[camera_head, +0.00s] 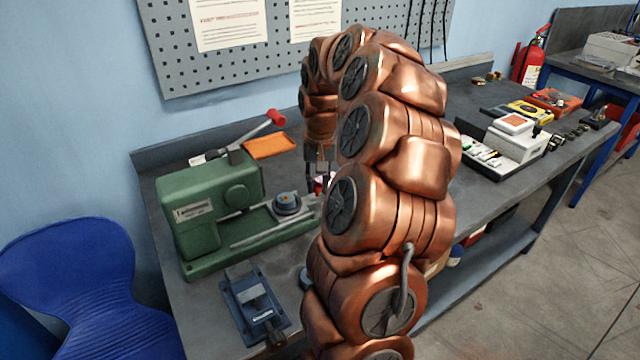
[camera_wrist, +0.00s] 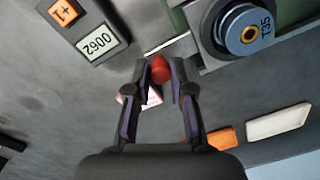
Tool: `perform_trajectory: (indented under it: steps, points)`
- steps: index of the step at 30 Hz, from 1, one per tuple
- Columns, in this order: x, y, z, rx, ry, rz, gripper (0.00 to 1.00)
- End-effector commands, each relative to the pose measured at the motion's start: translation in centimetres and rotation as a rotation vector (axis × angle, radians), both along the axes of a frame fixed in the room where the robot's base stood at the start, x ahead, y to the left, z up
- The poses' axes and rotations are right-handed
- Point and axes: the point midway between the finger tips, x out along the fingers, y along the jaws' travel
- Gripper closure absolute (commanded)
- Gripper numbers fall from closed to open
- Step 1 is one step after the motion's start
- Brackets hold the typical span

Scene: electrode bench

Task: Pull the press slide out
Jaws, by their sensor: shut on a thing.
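The green press (camera_head: 205,210) stands at the left of the bench. A round blue-grey die (camera_head: 287,203) sits at its right end, on the slide side. A thin light rod runs from there towards a red knob (camera_wrist: 160,70). My gripper (camera_wrist: 160,73) is shut on this red knob, with a fingertip on either side. In the head view my gripper (camera_head: 319,178) is just right of the die, partly hidden by my arm. How far the slide is out cannot be told.
A red-tipped lever (camera_head: 276,118) rises behind the press, near an orange tray (camera_head: 270,146). A blue device (camera_head: 254,305) lies in front. A grey box with a display (camera_wrist: 98,45) is near my gripper. A blue chair (camera_head: 70,285) stands left.

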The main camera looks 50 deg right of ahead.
Motion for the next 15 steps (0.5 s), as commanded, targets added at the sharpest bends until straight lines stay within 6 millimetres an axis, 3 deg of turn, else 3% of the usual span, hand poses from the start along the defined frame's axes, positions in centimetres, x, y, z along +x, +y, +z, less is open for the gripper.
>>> perform_trajectory:
  steps: [2,3,9,15]
  points:
    - [-0.04,-0.42,0.15,-0.010,-0.003,-0.004,1.00]
    - [-0.06,-0.47,0.15,-0.010,-0.004,-0.004,0.77]
    - [-0.06,-0.43,0.13,-0.009,-0.004,-0.005,0.56]
    - [-0.04,-0.32,0.08,-0.006,-0.002,-0.004,0.53]
